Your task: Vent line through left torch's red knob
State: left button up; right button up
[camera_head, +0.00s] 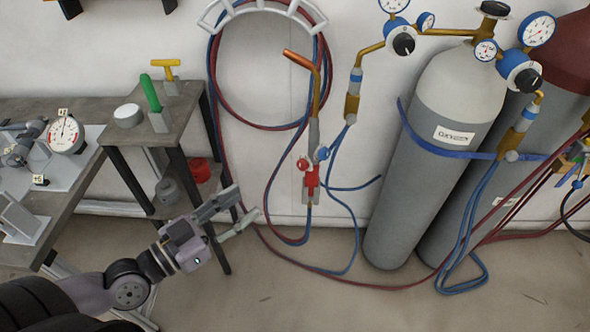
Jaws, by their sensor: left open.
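The left torch (315,130) hangs upright against the wall in the middle of the view, its copper tip bent to the upper left. Its round red knob (302,164) sits low on the left side of the handle. A blue knob (322,153) sits on the right side. A red part (311,183) is just below them, where the hoses lead off. My left gripper (244,202) is open and empty, lower left of the red knob and clearly apart from it, its fingers pointing up and right. My right gripper is not in view.
Grey gas cylinders (425,150) with gauges and regulators stand right of the torch. Red and blue hoses loop on a wall hanger (262,8) and trail over the floor. A small stand (178,122) and a workbench (60,205) are at left. The front floor is clear.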

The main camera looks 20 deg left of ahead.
aim_at(300, 166)
pick_arm(q)
jog(key=p+x, duration=0.4)
jog(key=x, duration=0.9)
jog(key=shift+w+d+p, duration=0.1)
jog(key=shift+w+p, duration=0.05)
jog(key=shift+p, duration=0.25)
jog(key=shift+w+d, duration=0.35)
jog(key=shift+w, duration=0.2)
jog(key=shift+f, duration=0.1)
jog(key=shift+c, duration=0.2)
grip_shut()
